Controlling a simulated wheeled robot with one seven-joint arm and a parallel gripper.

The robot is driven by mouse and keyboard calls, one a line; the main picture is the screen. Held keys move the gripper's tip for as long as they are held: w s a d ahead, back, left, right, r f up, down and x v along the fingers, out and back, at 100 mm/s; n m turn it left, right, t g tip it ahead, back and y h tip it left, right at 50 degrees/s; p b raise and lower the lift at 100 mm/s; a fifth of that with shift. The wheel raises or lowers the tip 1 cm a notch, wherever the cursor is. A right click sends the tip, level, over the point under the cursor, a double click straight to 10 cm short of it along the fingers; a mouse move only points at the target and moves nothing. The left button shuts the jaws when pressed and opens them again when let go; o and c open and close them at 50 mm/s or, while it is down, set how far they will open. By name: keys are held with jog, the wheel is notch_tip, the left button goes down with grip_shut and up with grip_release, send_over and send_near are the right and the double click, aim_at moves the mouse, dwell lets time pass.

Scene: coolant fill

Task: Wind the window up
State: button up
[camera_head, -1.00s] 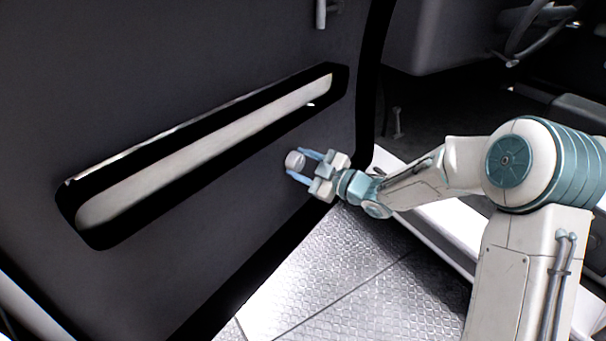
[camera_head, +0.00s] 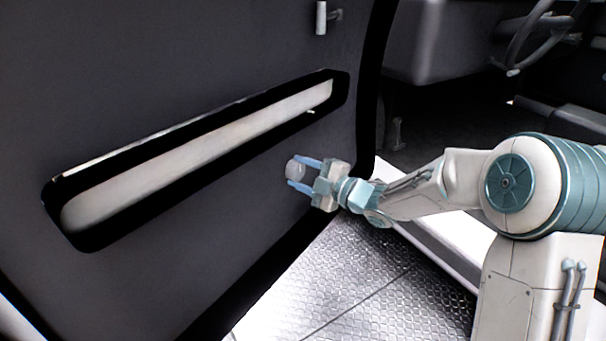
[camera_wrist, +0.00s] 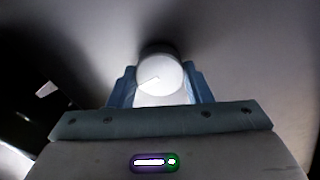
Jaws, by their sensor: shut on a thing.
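A pale round knob (camera_head: 295,168), part of the window winder, stands out from the dark door panel (camera_head: 150,90), below the right end of the long recess. My gripper (camera_head: 302,175) has its blue fingers on either side of the knob and is shut on it. In the wrist view the knob's bright round end (camera_wrist: 159,75) sits between the two blue fingers. The winder's crank arm behind the knob is hidden or too dark to make out. The window itself is not in view.
A long recessed door pocket (camera_head: 200,160) with a pale inside runs above the knob. A small grey handle (camera_head: 322,17) is at the top. A metal tread floor (camera_head: 330,270) lies below. The cab with a steering wheel (camera_head: 530,35) is at the right.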

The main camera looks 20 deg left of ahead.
jog(key=shift+s+a+f, duration=0.1)
jog(key=shift+s, duration=0.05)
jog(key=o, duration=1)
jog(key=shift+d, duration=0.45)
jog(key=p+v, duration=0.4)
jog(key=v, duration=0.9)
jog(key=shift+s+a+p, duration=0.1)
jog(key=shift+s+p, duration=0.05)
jog(key=shift+p, duration=0.15)
